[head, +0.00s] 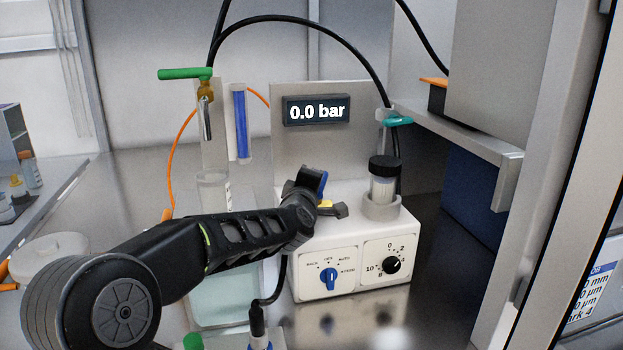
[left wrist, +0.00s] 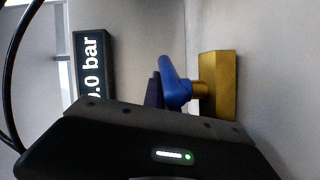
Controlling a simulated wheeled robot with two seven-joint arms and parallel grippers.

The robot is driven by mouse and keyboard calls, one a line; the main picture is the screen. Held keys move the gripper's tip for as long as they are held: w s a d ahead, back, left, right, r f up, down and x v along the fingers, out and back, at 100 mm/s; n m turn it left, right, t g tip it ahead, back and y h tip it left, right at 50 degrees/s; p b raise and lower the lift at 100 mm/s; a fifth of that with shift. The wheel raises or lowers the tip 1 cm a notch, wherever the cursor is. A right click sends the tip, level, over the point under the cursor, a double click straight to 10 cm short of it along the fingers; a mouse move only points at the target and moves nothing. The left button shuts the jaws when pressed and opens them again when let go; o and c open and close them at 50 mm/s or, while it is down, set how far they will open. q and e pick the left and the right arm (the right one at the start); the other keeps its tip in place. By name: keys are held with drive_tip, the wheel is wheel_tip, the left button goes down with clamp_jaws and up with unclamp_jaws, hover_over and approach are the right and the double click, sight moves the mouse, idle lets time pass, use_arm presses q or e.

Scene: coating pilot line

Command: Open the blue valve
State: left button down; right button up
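The blue valve handle (head: 323,182) shows only as a small sliver beside my left gripper in the head view. In the left wrist view the blue handle (left wrist: 175,84) stands tilted, joined by a short stem to a brass body (left wrist: 218,86). My left gripper (head: 313,187) is right at the handle, above the white box. A dark finger (left wrist: 154,91) shows beside the handle in the wrist view; I cannot tell whether it touches. The other finger and the gap are hidden. My right gripper is not in view.
The pressure display (head: 316,110) reads 0.0 bar. The white control box (head: 312,272) has a blue selector knob (head: 329,279) and a black dial (head: 391,265). A black-capped vial (head: 383,180) stands on it. A green-handled valve (head: 185,73) is at the back left.

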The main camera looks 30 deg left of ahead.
use_arm(q)
drive_tip(key=shift+d+f, duration=0.2)
drive_tip(key=shift+d, duration=0.35)
drive_tip(key=shift+s, duration=0.15)
drive_tip(key=v, duration=0.7)
drive_tip(key=shift+s+a+r+b, duration=0.1)
drive_tip(key=shift+s+b, duration=0.1)
drive_tip(key=shift+b, duration=0.2)
